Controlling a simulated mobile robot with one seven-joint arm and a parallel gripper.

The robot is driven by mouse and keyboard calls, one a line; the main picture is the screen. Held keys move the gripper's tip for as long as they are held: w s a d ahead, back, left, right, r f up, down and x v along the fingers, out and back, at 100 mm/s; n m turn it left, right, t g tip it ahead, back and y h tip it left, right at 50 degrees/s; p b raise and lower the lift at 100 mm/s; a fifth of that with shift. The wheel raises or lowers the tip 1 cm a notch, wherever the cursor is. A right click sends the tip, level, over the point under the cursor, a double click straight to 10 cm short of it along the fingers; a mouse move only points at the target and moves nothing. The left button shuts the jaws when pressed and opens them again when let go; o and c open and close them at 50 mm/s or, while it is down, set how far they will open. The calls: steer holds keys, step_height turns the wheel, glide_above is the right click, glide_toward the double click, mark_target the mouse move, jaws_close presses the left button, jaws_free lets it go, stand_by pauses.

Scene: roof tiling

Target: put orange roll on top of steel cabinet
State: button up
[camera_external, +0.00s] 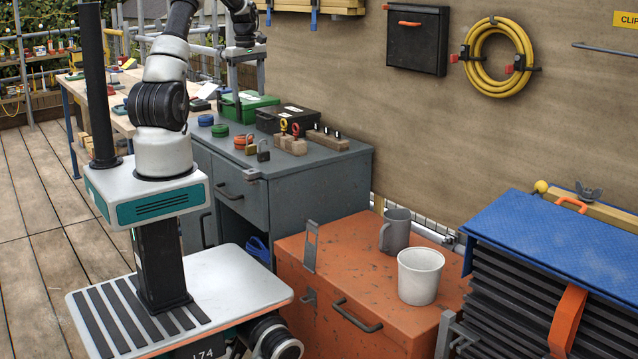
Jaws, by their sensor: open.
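The steel cabinet (318,187) is grey, with a drawer and an open space below it, and stands behind the orange chest. An orange roll (239,143), small and low, sits on the left front part of its top, next to a padlock. My arm leaves the top of the picture and comes back down. My gripper (249,92) hangs above the back left part of the cabinet, by the green case. Its fingers point down and are apart, with no roll seen between them. Its exact distance to the roll is hard to tell.
A green roll (220,130), a blue roll (205,120), a green case (252,102), a black case (287,119) and wooden blocks with small tools crowd the cabinet top. The orange chest (350,260) in front carries a grey mug (396,232) and a white bucket (420,278).

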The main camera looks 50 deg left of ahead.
steer(key=s+d+r+m+t, duration=0.1)
steer(key=s+d+r+m, duration=0.2)
steer(key=d, duration=0.4)
steer(key=d+r+m+t, duration=0.1)
steer(key=d+r+m, duration=0.2)
steer(key=d+r, duration=0.3)
steer(key=s+d+r+m, duration=0.2)
steer(key=d+r+m, duration=0.1)
steer(key=d, duration=0.5)
steer(key=s+d+m+t, duration=0.3)
steer(key=s+d+m, duration=0.6)
steer(key=s+d, duration=0.4)
steer(key=shift+d+f, duration=0.3)
steer(key=shift+d, duration=0.05)
